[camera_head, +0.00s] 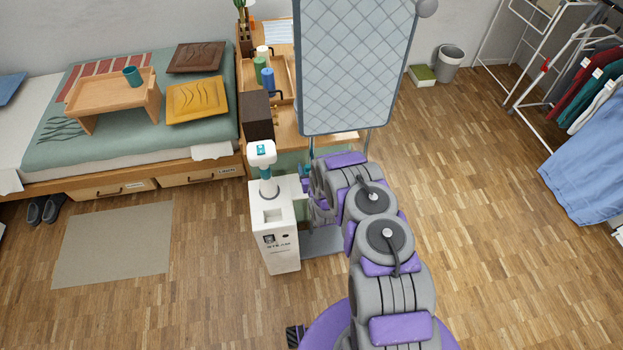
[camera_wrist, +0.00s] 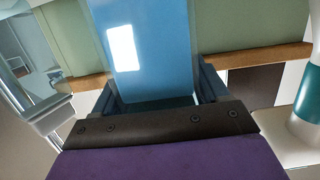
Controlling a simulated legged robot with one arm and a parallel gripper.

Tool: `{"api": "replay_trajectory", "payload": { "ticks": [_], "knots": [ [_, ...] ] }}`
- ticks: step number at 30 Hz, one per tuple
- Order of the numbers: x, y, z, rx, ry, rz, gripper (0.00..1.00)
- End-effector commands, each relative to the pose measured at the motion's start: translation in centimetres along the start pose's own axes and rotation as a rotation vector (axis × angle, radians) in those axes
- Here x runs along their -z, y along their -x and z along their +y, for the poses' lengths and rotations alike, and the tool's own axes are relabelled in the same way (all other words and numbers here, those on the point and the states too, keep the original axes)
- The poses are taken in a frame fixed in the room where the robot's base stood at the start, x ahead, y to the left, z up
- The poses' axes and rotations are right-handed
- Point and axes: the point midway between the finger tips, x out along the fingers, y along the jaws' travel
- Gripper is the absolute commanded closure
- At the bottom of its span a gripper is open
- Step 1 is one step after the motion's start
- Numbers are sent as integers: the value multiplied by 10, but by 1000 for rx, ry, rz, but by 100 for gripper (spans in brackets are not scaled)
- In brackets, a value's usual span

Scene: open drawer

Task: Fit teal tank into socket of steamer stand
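The steamer stand (camera_head: 272,235) is a white upright box marked STEAM, standing on the floor left of my arm. A white steamer head with teal trim (camera_head: 262,152) rises behind the socket. In the wrist view, my gripper (camera_wrist: 157,97) has its two dark fingers on either side of a translucent blue block, which looks like the teal tank (camera_wrist: 155,55). The tank's far end runs out of that picture. In the head view, my arm mostly hides the gripper and tank, right beside the stand.
A quilted ironing board (camera_head: 356,65) stands upright behind my arm. A wooden desk (camera_head: 288,122) with bottles and a dark box (camera_head: 257,115) is behind the stand. A bed (camera_head: 110,150) is at left, a clothes rack (camera_head: 560,60) at right.

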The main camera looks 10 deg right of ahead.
Motion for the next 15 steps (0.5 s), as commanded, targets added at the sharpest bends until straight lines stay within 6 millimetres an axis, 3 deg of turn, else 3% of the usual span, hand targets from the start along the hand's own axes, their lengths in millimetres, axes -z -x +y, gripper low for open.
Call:
{"api": "replay_trajectory", "payload": {
  "ticks": [2,12,15],
  "knots": [
    [0,0,0,0,0,0,34],
    [0,0,0,0,0,0,66],
    [0,0,0,0,0,1,68]
  ]
}}
